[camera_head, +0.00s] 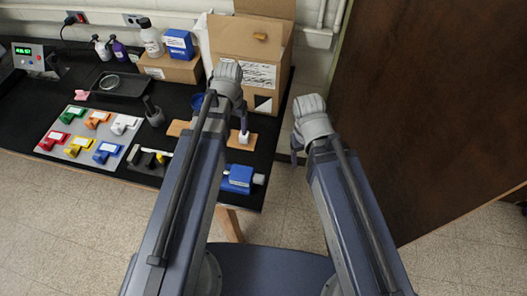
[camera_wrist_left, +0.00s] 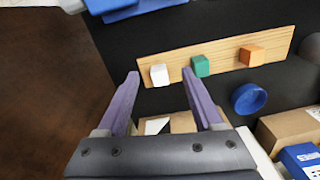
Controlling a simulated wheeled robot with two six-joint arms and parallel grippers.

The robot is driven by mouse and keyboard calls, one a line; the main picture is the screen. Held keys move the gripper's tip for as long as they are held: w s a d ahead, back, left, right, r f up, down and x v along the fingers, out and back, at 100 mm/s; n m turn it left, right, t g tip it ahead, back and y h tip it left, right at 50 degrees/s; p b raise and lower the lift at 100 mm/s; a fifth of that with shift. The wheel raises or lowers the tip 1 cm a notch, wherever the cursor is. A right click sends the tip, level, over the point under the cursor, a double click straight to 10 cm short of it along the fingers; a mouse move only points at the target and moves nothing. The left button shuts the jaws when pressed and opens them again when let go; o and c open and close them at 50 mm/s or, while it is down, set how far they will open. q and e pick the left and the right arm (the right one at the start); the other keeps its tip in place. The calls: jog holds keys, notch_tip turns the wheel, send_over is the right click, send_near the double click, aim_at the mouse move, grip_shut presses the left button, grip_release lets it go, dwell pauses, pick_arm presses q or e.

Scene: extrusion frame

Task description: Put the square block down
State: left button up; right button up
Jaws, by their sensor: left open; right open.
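A light wooden board (camera_wrist_left: 225,62) carries a white block (camera_wrist_left: 159,75), a green block (camera_wrist_left: 201,66) and an orange block (camera_wrist_left: 251,55) in a row. All three look roughly cube-shaped. My left gripper (camera_wrist_left: 161,75) is open, and the white block shows between its fingertips; whether it touches them I cannot tell. In the head view the white block (camera_head: 244,137) sits on the board's right end (camera_head: 235,143), just below my left gripper (camera_head: 240,117); my arm hides the board's middle. My right gripper (camera_head: 298,150) is open and empty, off the table's right edge.
A blue round bowl (camera_head: 197,102) lies behind the board. A blue object (camera_head: 238,178) lies near the table's front right corner. A grey tray (camera_head: 75,141) with coloured parts is at left. An open cardboard box (camera_head: 243,60) stands behind. A brown panel (camera_head: 430,110) is at right.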

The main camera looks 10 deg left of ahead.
pick_arm(q)
jog(key=s+d+m, duration=0.1)
jog(key=s+d, duration=0.8)
jog(key=d, duration=0.2)
jog(key=shift+s+d+y, duration=0.2)
jog(key=shift+s+y, duration=0.1)
jog(key=shift+y, duration=0.1)
pick_arm(e)
jog(key=shift+a, duration=0.1)
jog(key=shift+s, duration=0.1)
